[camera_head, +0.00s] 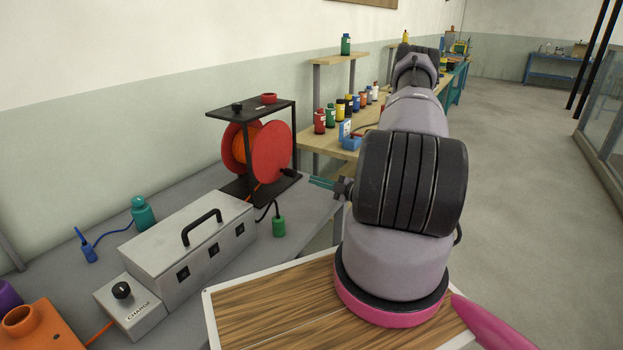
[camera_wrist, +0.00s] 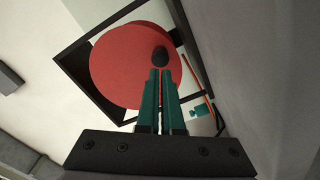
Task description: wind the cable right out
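The cable reel (camera_head: 270,154) has red side discs and stands in a black frame on the grey bench. Orange cable (camera_head: 240,145) is wound between the discs, and a strand runs down from it towards the grey box. A black crank knob (camera_head: 289,172) sticks out from the near disc; it also shows in the wrist view (camera_wrist: 160,57). My gripper (camera_head: 311,182) has teal fingers pointing at the knob, with a small gap between tips and knob in the head view. In the wrist view the fingers (camera_wrist: 160,72) lie almost together, with nothing seen between them.
A grey box with a handle (camera_head: 190,245) and a charge box with a dial (camera_head: 130,305) stand on the bench. A green plug (camera_head: 278,226) lies near the reel. A red ring (camera_head: 268,98) sits on the frame top. Bottles line the bench behind; the floor at right is clear.

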